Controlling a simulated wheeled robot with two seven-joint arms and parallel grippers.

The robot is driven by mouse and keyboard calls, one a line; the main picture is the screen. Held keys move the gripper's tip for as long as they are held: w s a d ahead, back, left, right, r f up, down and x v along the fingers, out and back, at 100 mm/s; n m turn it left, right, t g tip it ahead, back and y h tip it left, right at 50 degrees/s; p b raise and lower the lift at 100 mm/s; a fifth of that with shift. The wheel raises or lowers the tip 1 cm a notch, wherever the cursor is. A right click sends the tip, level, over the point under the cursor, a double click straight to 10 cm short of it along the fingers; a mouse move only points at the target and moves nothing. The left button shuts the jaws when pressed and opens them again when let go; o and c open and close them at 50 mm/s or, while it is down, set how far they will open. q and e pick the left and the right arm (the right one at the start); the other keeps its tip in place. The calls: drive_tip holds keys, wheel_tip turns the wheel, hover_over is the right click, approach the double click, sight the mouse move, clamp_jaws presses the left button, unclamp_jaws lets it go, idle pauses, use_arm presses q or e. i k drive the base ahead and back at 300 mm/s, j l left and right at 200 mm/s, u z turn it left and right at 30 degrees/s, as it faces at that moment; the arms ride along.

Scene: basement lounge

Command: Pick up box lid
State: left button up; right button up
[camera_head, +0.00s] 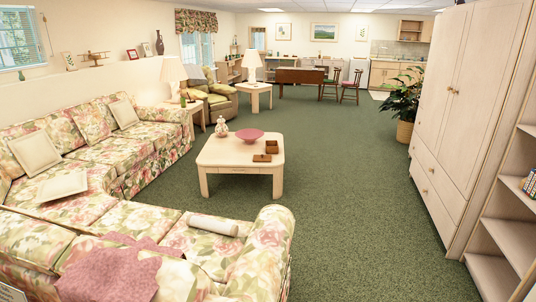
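Two small brown wooden pieces lie at the right end of the coffee table (215,155). One looks like a small open box (272,147). The other is a flatter piece that looks like the box lid (262,158), lying just in front of the box on the tabletop. They are small in this view, so I cannot be sure which is the lid or whether they touch. Neither of my grippers is in view.
A pink bowl (249,134) and a lidded jar (221,127) stand on the same table. A floral sofa (150,135) wraps the left and front. A tall wardrobe (465,110) stands right. Green carpet (350,200) is clear between table and wardrobe.

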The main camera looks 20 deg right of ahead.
sight(257, 157)
drive_tip(key=z, duration=0.45)
drive_tip(key=i+l, duration=0.1)
drive_tip(key=l, duration=0.25)
drive_tip(key=i+l+z, duration=0.15)
drive_tip(key=l, duration=0.2)
drive_tip(key=i+l, duration=0.1)
drive_tip(key=l, duration=0.25)
drive_tip(key=i+l+z, duration=0.1)
drive_tip(key=l, duration=0.25)
drive_tip(key=i+l+z, duration=0.1)
drive_tip(key=i+l, duration=0.15)
drive_tip(key=i, duration=0.35)
drive_tip(key=i+l+z, duration=0.1)
drive_tip(key=i, duration=0.5)
drive_tip(key=i+l+z, duration=0.15)
drive_tip(key=i, duration=0.5)
drive_tip(key=i+l, duration=0.1)
drive_tip(key=i, duration=1.75)
drive_tip(key=i+u, duration=0.25)
drive_tip(key=i, duration=0.35)
drive_tip(key=i+l+u, duration=0.2)
drive_tip(key=i, duration=0.4)
drive_tip(key=i+l+u, duration=0.1)
drive_tip(key=i+u, duration=0.15)
drive_tip(key=i, duration=0.35)
